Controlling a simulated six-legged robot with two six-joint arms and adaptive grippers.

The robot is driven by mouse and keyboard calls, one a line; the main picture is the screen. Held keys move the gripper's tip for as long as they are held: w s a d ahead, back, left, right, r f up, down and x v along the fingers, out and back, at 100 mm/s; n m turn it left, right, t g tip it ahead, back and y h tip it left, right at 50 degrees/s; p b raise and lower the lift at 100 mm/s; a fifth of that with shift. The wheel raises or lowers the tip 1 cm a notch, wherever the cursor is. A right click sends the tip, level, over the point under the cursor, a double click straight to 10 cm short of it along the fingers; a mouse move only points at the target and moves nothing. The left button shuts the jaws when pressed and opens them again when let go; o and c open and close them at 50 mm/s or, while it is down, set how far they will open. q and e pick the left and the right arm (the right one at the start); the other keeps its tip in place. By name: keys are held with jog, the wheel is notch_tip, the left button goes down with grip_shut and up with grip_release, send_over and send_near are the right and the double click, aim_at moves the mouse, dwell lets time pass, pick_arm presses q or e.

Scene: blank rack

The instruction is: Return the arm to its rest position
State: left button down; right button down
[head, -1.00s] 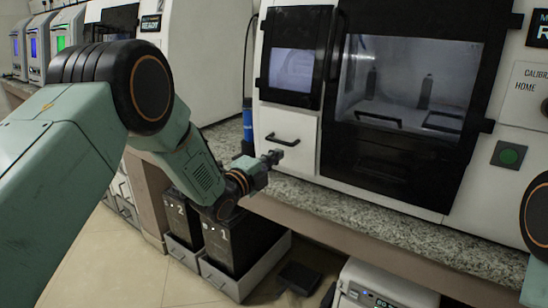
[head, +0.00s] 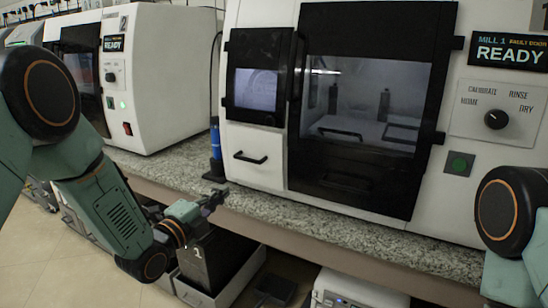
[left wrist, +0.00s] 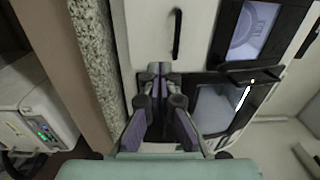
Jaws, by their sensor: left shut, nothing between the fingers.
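My left arm comes in from the left of the head view. Its gripper (head: 216,197) is shut and empty, in front of the granite counter edge, below and left of the small white drawer (head: 255,150) of Mill 1. In the left wrist view the gripper's fingers (left wrist: 155,72) are together, with nothing between them. Mill 1 (head: 465,125) has a dark-framed glass door, a knob and a READY sign. A dark joint (head: 507,213) of my right arm shows at the right edge. My right gripper is out of view.
The granite counter (head: 300,203) runs in front of the mills. Mill 2 (head: 165,75) stands at the left. A blue cylinder (head: 215,140) stands between them. Under the counter are a black bin marked 1 (head: 220,260) and a white device (head: 355,292). Floor is bare at lower left.

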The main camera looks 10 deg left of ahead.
pick_arm(q)
jog(key=s+a+f+n+g+y, duration=0.15)
jog(key=s+f+n+g, duration=0.25)
jog(key=s+f+n, duration=0.5)
jog(key=s+f+n+g+y, duration=0.35)
jog(key=s+f+n, duration=0.4)
jog(key=f, duration=0.45)
jog(key=s+f+n+g, duration=0.2)
jog(key=s+f+g, duration=0.2)
jog(key=s, duration=1)
jog(key=s+f+n+g+y, duration=0.1)
jog(key=s+f+n+g, duration=0.2)
jog(key=s, duration=1.1)
jog(key=f+g, duration=0.1)
jog(key=g, duration=0.1)
jog(key=shift+a+f+g, duration=0.2)
jog(key=shift+f+g, duration=0.15)
jog(key=c, duration=2.1)
grip_release()
jog(key=shift+n, duration=0.25)
